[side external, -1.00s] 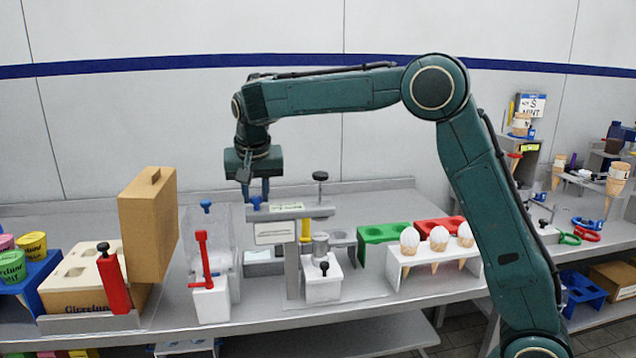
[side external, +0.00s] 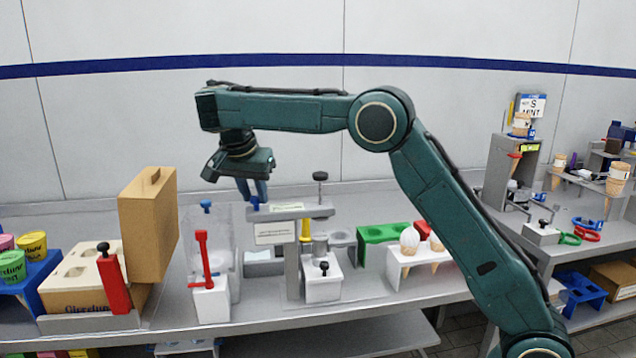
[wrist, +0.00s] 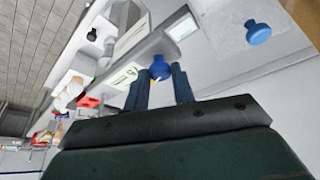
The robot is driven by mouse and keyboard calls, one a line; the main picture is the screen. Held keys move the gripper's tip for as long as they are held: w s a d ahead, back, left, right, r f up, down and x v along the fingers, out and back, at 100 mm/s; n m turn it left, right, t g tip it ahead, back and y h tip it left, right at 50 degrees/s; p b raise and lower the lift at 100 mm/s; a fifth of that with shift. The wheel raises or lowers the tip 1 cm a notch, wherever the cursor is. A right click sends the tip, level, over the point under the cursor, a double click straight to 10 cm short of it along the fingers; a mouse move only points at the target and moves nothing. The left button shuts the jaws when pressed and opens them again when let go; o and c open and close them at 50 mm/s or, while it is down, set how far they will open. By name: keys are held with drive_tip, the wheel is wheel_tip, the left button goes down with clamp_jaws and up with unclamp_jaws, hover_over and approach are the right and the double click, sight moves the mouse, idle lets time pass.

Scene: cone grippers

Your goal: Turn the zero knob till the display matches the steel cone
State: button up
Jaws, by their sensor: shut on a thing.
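The blue zero knob (side external: 254,203) sits on the left end of the grey beam of the stand (side external: 292,211). My gripper (side external: 253,196) reaches down to it with both fingers and is shut on it. The wrist view shows the knob (wrist: 160,68) between the fingertips of my gripper (wrist: 161,78). A small pale screen, seemingly the display (wrist: 182,27), lies beyond the beam in the wrist view. Its reading is too small to tell. A steel piece (side external: 320,244), perhaps the steel cone, stands over the white block under the beam. Its shape is partly hidden.
A clear bin with a red-handled white block (side external: 210,301) stands left of the stand. A tan box (side external: 150,228) is farther left. A white rack (side external: 440,270) with cones stands right, partly behind my arm. A black knob (side external: 320,177) rises from the beam.

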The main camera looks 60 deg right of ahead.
drive_tip(key=shift+m, duration=0.3)
idle(0.5)
drive_tip(key=o, duration=1)
drive_tip(key=shift+s+d+n+t, duration=0.1)
drive_tip(key=shift+n+t, duration=0.2)
drive_tip(key=shift+n, duration=0.9)
